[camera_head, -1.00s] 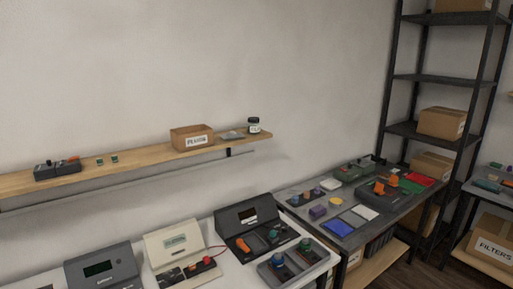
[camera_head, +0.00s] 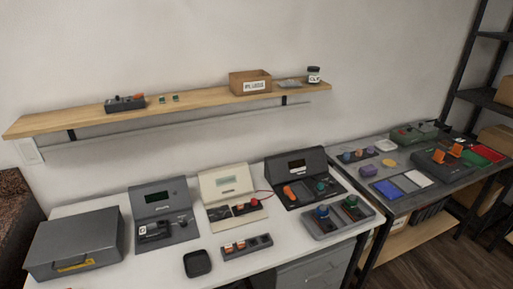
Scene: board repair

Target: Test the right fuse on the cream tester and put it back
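The cream tester (camera_head: 224,174) stands on the white table, with a small screen on its raised back. Its base has a dark plate with small parts on it, a red knob at the right and a red wire. In front of it lies a dark grey strip holder (camera_head: 248,252) with small orange-and-pale parts at its left and middle that look like fuses. Its right end shows a dark part, too small to make out. Which piece is the right fuse I cannot tell for sure. Neither of my grippers is in view.
Left of the tester are a grey tester (camera_head: 146,193) and a closed grey metal box (camera_head: 75,243). A small black tray (camera_head: 198,263) lies in front. A dark tester (camera_head: 297,163) and a grey tray with knobs (camera_head: 323,234) stand right. A wooden shelf (camera_head: 200,98) hangs above.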

